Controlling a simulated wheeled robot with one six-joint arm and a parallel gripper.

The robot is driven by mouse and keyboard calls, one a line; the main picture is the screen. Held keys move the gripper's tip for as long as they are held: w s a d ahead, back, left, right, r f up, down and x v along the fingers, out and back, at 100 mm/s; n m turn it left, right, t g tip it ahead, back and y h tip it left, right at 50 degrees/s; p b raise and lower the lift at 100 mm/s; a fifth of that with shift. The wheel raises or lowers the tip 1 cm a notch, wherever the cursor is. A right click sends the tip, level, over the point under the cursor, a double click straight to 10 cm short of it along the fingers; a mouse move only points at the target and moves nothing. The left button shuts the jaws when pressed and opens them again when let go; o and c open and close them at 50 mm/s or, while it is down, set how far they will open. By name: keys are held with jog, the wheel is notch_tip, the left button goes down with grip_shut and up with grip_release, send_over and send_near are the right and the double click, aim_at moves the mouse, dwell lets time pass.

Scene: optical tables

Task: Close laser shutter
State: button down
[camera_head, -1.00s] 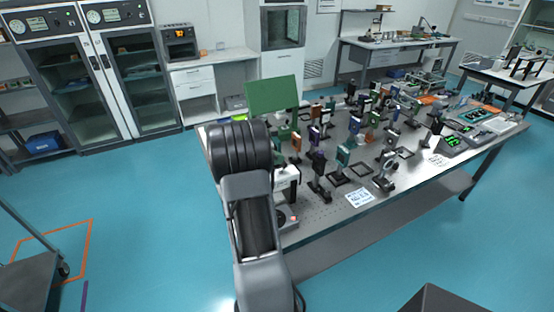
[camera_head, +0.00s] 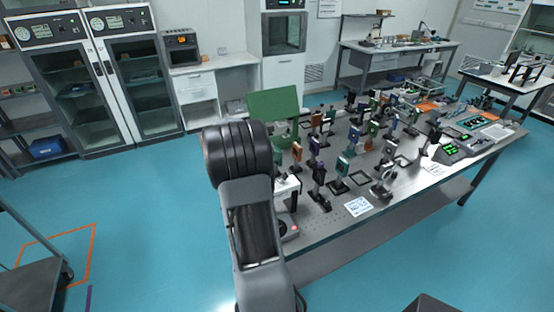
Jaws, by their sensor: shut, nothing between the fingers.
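My arm rises in the lower middle, and its dark ribbed joint covers the left end of the optical table (camera_head: 325,228). My gripper is hidden behind the arm, so neither its fingers nor what is near them show. A white and black device (camera_head: 287,186) stands at the table's left end, just right of my arm. A low grey unit with a red button (camera_head: 294,228) sits near the front left edge, partly behind the arm. I cannot pick out the laser shutter or tell whether it is open or closed.
Several optic mounts on posts crowd the table, including a green one (camera_head: 342,165). A green panel (camera_head: 273,103) stands at its back left. Consoles with green displays (camera_head: 452,154) sit at the right. Blue floor is clear left of the table; a cart (camera_head: 35,265) stands far left.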

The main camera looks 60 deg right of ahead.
jog(key=shift+w+a+r, duration=0.1)
jog(key=shift+a+r, duration=0.1)
jog(key=shift+r, duration=0.5)
jog(key=shift+w+a+r, duration=0.1)
jog(key=shift+a+r, duration=0.05)
jog(key=shift+r, duration=0.5)
jog(key=a+f+m+t+y, duration=0.3)
jog(key=a+f+m+y, duration=0.2)
jog(key=a+m, duration=0.55)
jog(key=s+a+r+t+y+b, duration=0.1)
jog(key=a+t, duration=0.1)
jog(key=a, duration=0.8)
jog(key=s+a+r+m+t+y+b, duration=0.1)
jog(key=a+t+y+b, duration=0.1)
jog(key=a, duration=0.8)
jog(key=s+a+r+t+y+b, duration=0.1)
jog(key=a+t, duration=0.3)
jog(key=a, duration=0.7)
jog(key=shift+s+r+y+b, duration=0.2)
jog(key=shift+r+y+b, duration=0.1)
jog(key=shift+y, duration=0.2)
